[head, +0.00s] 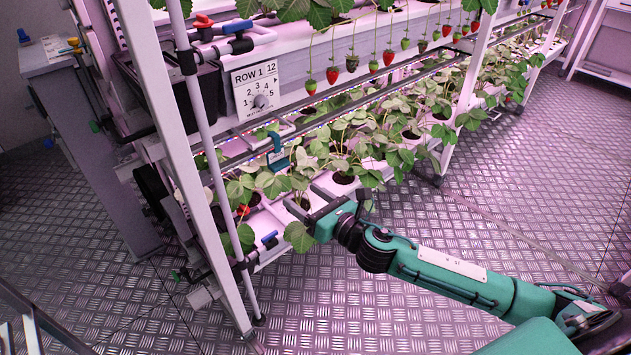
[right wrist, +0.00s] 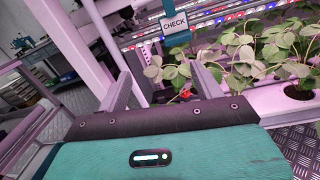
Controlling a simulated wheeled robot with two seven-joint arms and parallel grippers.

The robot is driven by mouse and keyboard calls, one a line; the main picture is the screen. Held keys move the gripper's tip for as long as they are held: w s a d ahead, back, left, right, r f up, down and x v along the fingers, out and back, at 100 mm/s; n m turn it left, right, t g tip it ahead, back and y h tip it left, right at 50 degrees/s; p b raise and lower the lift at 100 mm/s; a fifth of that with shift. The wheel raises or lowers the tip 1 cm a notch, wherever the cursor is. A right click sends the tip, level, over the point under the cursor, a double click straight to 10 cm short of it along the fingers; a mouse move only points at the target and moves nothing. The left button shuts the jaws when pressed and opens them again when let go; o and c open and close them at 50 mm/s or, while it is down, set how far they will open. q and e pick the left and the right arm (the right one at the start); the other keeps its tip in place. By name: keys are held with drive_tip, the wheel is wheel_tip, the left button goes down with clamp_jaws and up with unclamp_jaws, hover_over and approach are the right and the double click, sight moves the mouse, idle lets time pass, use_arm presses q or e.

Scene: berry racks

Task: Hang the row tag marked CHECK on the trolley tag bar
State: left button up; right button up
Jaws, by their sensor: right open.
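The row tag marked CHECK (right wrist: 174,23) is a white plate with dark letters, with a teal piece below it, seen beyond my fingers in the right wrist view. In the head view a teal clip-like piece with a pale face (head: 278,158) hangs at the lower rack rail, and seems to be this tag. My right gripper (head: 302,196) is open and empty, in front of the lower plant row, below and right of the tag. It also shows in the right wrist view (right wrist: 162,86). I cannot make out the trolley tag bar. My left gripper is not in view.
Strawberry plants (head: 375,150) fill the lower gutter around my right gripper. Berries (head: 332,75) hang above. The metal floor (head: 350,310) is open in front.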

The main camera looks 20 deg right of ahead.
sight(282, 167)
drive_tip(key=shift+n+h, duration=0.5)
drive_tip(key=shift+h, duration=0.1)
drive_tip(key=w+b, duration=0.1)
drive_tip(key=w, duration=0.7)
drive_tip(key=shift+a, duration=0.1)
drive_tip(key=p+x, duration=0.1)
drive_tip(key=x, duration=0.1)
drive_tip(key=shift+w+a+r, duration=0.15)
drive_tip(key=shift+w, duration=0.2)
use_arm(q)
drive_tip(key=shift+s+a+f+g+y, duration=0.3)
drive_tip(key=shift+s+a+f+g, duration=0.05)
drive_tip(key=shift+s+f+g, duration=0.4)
use_arm(e)
drive_tip(key=shift+x, duration=0.95)
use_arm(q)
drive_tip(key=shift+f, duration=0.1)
use_arm(e)
drive_tip(key=c, duration=0.9)
